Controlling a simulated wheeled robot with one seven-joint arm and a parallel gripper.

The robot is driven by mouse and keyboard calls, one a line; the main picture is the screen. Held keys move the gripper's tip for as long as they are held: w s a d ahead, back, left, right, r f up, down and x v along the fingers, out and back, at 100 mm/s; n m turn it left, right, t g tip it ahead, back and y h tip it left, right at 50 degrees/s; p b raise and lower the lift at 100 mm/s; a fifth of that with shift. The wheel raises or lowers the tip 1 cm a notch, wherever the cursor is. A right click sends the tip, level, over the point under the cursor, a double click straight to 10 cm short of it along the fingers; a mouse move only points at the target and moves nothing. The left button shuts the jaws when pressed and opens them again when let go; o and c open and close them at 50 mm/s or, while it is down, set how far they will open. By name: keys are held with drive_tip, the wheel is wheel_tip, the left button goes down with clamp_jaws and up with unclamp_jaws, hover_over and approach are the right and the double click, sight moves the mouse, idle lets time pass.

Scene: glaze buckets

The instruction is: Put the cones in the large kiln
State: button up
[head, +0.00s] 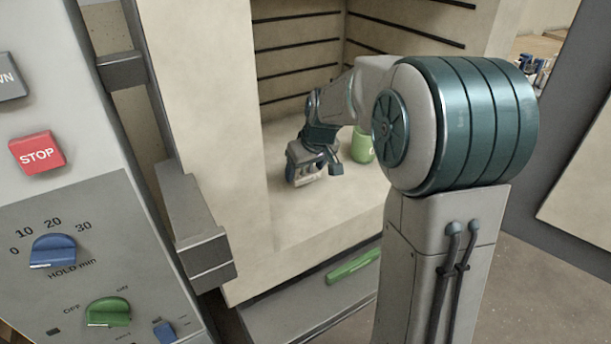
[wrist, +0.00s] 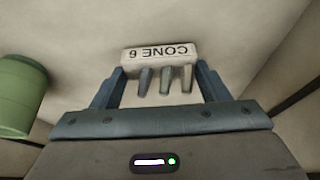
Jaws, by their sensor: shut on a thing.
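The cones stand as a short row of grey-green pegs (wrist: 165,80) on a pale block marked "CONE 6" (wrist: 160,55), in the wrist view. My gripper (wrist: 160,88) is shut on this cone block, with one finger at each end of it. In the head view my gripper (head: 304,178) is inside the large kiln (head: 340,205), low over its pale floor. The block shows there as a small pale piece (head: 307,180) at the fingers. I cannot tell whether it touches the floor.
A green cylindrical vessel (head: 362,146) stands on the kiln floor just right of my gripper; it shows at left in the wrist view (wrist: 16,95). Dark grooves line the kiln walls. A control panel (head: 75,240) with a red STOP button (head: 36,153) is at left.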

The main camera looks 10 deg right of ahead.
drive_tip(key=shift+f, duration=0.95)
drive_tip(key=shift+f, duration=0.1)
drive_tip(key=o, duration=1)
drive_tip(key=shift+f, duration=0.1)
drive_tip(key=p+v, duration=0.2)
drive_tip(key=v, duration=1)
drive_tip(key=s+f+m+g, duration=0.1)
drive_tip(key=s+f, duration=0.1)
drive_tip(key=s, duration=0.5)
drive_tip(key=s+f+m+g+h, duration=0.1)
drive_tip(key=s+f, duration=0.2)
drive_tip(key=s, duration=0.5)
drive_tip(key=s+f+m, duration=0.1)
drive_tip(key=s+f, duration=0.2)
drive_tip(key=s, duration=0.5)
drive_tip(key=shift+a+m+g, duration=0.3)
drive_tip(key=shift+g, duration=0.1)
